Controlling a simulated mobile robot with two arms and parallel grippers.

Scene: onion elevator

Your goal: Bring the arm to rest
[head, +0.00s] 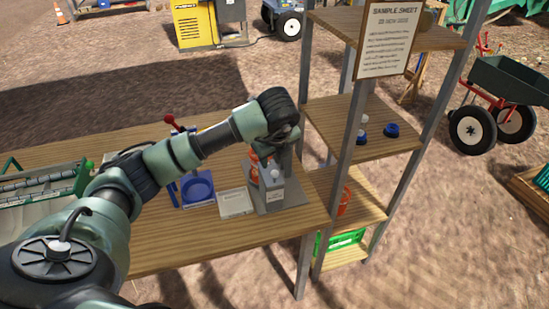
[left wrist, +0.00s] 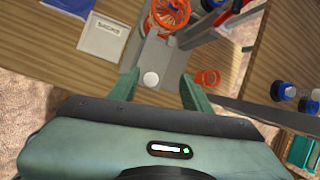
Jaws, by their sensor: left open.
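My left arm reaches from the left across the wooden table (head: 225,250) in the head view. Its gripper (head: 278,158) hangs over a grey stand (head: 285,194) with an orange part near the table's right end. In the left wrist view my left gripper (left wrist: 160,92) is open. Its two green fingers are apart, and a round white knob (left wrist: 151,79) of the stand shows between them. The orange part (left wrist: 174,18) lies beyond the fingertips. I cannot tell whether a finger touches the stand. My right gripper is in neither view.
A blue device (head: 197,188) and a pale square plate (head: 235,202) stand left of the grey stand. A wooden shelf unit (head: 362,128) with metal posts, a sign (head: 388,38) and blue-capped containers (head: 391,130) stands close on the right. A wheelbarrow (head: 510,80) is farther right.

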